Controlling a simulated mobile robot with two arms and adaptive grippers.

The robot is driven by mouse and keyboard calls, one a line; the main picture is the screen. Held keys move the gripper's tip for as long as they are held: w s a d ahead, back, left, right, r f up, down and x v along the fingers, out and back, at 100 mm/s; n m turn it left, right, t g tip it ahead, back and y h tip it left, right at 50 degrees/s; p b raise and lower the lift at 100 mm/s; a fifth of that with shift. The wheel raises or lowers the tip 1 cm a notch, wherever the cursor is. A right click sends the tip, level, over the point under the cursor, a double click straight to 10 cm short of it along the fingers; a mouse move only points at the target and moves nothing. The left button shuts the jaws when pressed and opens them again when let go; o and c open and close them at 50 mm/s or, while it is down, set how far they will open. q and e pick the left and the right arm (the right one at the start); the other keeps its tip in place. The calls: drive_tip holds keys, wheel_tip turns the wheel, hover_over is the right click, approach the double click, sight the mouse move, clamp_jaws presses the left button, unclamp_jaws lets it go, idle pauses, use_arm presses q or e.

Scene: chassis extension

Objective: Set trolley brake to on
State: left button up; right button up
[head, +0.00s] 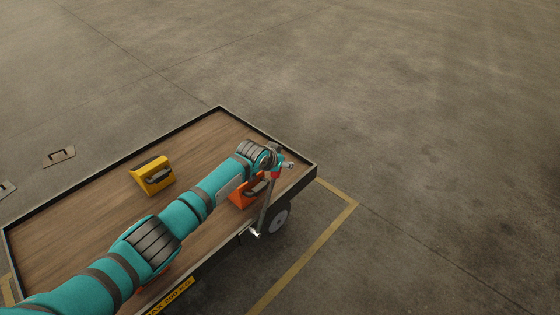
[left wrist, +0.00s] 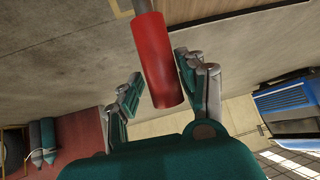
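The trolley (head: 205,147) has a wooden deck with a dark rim. Its brake lever (head: 266,210) is a grey bar standing at the near right edge, above the wheel, with a red grip (head: 274,174) at the top. My left gripper (head: 279,160) is at that red grip and partly hides it. In the left wrist view, the red cylindrical grip (left wrist: 164,62) lies between the spread fingers of my left gripper (left wrist: 160,68). A gap shows on its left side; the right finger is close, and I cannot tell if it touches. My right gripper is not in view.
A yellow block (head: 153,173) and an orange block (head: 241,195) sit on the deck, the orange one beside my arm. A wheel (head: 279,220) shows below the edge. Yellow lines mark the concrete floor (head: 430,150), which is clear to the right.

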use_arm(q)
drive_tip(key=shift+o, duration=0.6)
drive_tip(key=shift+a, duration=0.15)
drive_tip(key=v, duration=1.2)
drive_tip(key=shift+s, duration=0.1)
